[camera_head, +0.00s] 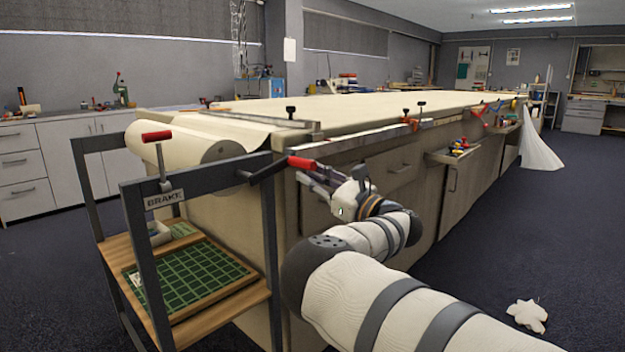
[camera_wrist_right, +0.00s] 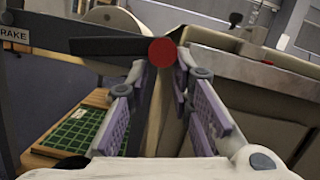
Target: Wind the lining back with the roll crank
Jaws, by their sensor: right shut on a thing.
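The roll of lining (camera_head: 190,140) lies in a dark metal stand at the near end of the long table, and its cloth runs onto the tabletop. The roll crank (camera_head: 268,170) sticks out from the stand's right side and ends in a red handle (camera_head: 301,162). My right gripper (camera_head: 312,172) is at that handle and shut on it. In the right wrist view the round red handle end (camera_wrist_right: 162,52) shows between the purple finger pads. A red-handled brake lever (camera_head: 157,137) stands upright above a BRAKE label (camera_head: 164,199). My left gripper is not in view.
The long cloth table (camera_head: 360,108) stretches away behind, with a metal rail and clamps along its edge. The stand's wooden shelf (camera_head: 225,305) holds a green cutting mat (camera_head: 190,278). A small open drawer (camera_head: 455,154) juts out at right. A white scrap (camera_head: 528,316) lies on the floor.

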